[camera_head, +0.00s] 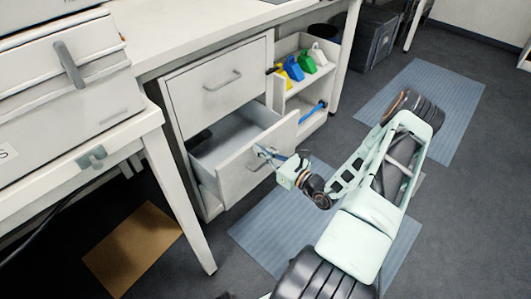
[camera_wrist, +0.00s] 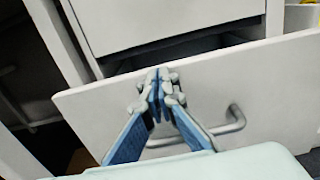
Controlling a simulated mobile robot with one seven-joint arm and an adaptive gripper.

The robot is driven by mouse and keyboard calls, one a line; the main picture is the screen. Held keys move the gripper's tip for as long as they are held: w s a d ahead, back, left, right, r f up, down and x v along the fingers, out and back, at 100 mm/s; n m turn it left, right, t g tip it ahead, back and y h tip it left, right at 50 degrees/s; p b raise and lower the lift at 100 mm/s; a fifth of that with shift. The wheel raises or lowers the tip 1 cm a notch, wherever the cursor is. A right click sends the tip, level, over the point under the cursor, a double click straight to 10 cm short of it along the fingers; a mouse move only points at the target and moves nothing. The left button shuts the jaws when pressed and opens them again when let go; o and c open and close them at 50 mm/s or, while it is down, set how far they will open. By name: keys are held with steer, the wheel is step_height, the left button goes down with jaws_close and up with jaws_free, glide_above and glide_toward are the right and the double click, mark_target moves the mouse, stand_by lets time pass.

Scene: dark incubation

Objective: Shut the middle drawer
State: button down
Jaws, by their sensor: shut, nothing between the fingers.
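The middle drawer (camera_head: 240,165) stands pulled out of the white cabinet, below a shut upper drawer (camera_head: 222,78). Its inside shows grey and open from above. My gripper (camera_head: 262,150) is in front of the drawer's front panel, near its upper middle. In the wrist view my gripper (camera_wrist: 158,92) has its blue fingers together and empty, pointing at the panel (camera_wrist: 95,105). I cannot tell whether the fingertips touch it. The drawer's bar handle (camera_wrist: 236,120) is partly hidden behind the right finger and runs below the fingertips.
A shelf (camera_head: 301,102) with coloured bottles or scoops stands right of the drawer. A white table leg (camera_head: 180,195) is close on the left. Blue mats (camera_head: 255,240) and a brown mat (camera_head: 130,250) lie on the floor. Open floor lies to the right.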

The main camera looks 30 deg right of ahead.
steer(key=x, duration=1.4)
steer(key=shift+s+d, duration=0.1)
